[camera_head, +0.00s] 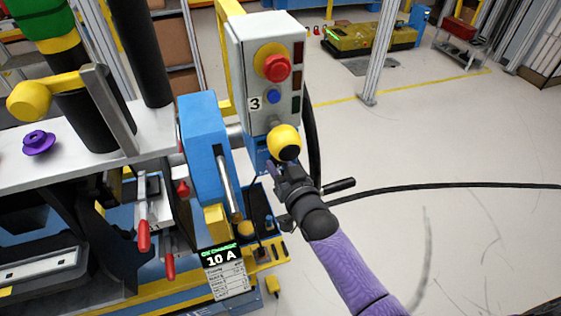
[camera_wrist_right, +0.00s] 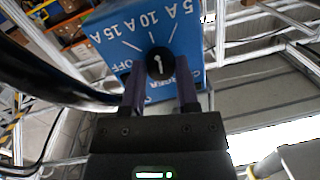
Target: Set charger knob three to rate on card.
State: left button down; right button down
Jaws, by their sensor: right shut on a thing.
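The card (camera_head: 228,272) at the bottom of the head view reads "10 A" under a green heading. The grey post box marked 3 (camera_head: 256,103) stands upright above my right gripper (camera_head: 284,172). In the right wrist view, the blue charger face (camera_wrist_right: 180,38) appears upside down, with OFF, 5 A, 10 A and 15 A marks. Its round black knob (camera_wrist_right: 159,63) has a white pointer mark. My right gripper (camera_wrist_right: 159,92) is shut on this knob, one finger on each side. The pointer's exact setting is hard to read. My left gripper is not in view.
A yellow ball (camera_head: 284,142) stands close to the right gripper and hides part of the charger. A black cable (camera_head: 440,188) runs right across open floor. A blue housing (camera_head: 205,145) and red-handled clamps (camera_head: 143,235) stand to the left.

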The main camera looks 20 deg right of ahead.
jog(key=shift+r+n, duration=0.1)
jog(key=shift+n, duration=0.4)
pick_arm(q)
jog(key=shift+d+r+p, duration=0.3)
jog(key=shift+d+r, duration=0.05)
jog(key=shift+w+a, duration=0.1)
pick_arm(e)
jog(key=shift+n, duration=0.4)
jog(key=shift+c, duration=1.8)
grip_release()
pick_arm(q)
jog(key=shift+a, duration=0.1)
